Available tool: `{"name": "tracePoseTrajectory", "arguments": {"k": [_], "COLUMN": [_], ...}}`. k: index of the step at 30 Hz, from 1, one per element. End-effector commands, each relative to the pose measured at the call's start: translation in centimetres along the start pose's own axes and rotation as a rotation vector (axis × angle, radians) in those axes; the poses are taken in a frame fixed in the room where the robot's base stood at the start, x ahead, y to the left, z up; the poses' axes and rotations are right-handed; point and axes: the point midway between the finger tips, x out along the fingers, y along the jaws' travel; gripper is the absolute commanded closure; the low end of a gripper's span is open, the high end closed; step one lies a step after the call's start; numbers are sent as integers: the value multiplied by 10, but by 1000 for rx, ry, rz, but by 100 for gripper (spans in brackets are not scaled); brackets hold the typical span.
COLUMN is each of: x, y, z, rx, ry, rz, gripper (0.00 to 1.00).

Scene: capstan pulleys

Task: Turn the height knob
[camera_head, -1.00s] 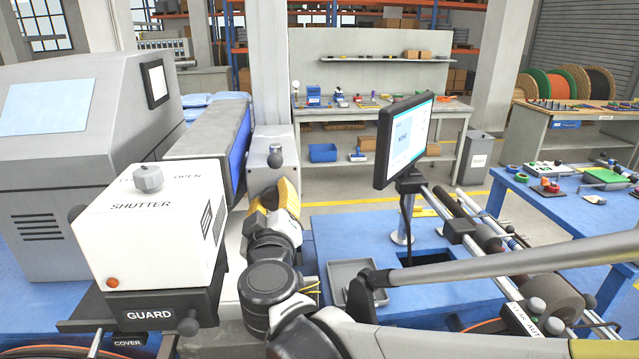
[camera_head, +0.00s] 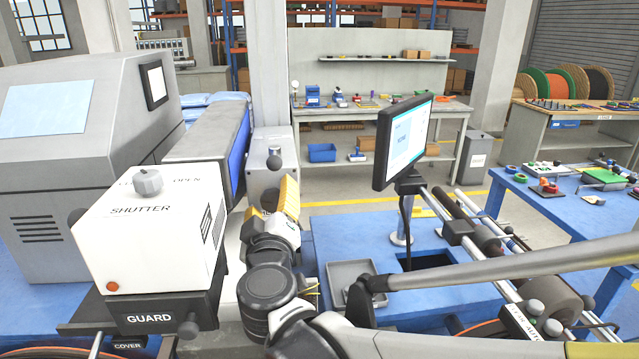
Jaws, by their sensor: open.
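My gripper (camera_head: 270,198), with yellow fingers, is open in front of a grey upright housing (camera_head: 258,158) left of the centre. Its fingers stand apart, one to the left and a larger-looking one to the right. A dark part shows between them, but I cannot tell whether it is a knob or whether they touch it. A small grey knob (camera_head: 275,157) with a dark top stands on the upper front of the housing, above the fingers. No label reading height is legible. My wrist hides the lower part of the housing.
A white SHUTTER box (camera_head: 150,235) with a grey knob on top and a black GUARD bar (camera_head: 160,318) stands close on the left. A monitor (camera_head: 402,142) stands right of my gripper. A grey tray (camera_head: 352,272) and rollers lie on the blue bench.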

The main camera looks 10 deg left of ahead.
Motion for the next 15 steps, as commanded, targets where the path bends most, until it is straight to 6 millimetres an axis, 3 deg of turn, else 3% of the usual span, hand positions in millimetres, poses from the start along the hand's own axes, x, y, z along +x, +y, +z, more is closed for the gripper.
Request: {"name": "tracePoseTrajectory", "arguments": {"k": [15], "x": [-100], "y": [-1], "z": [-1], "rx": [0], "ry": [2], "rz": [-2], "gripper": [34]}}
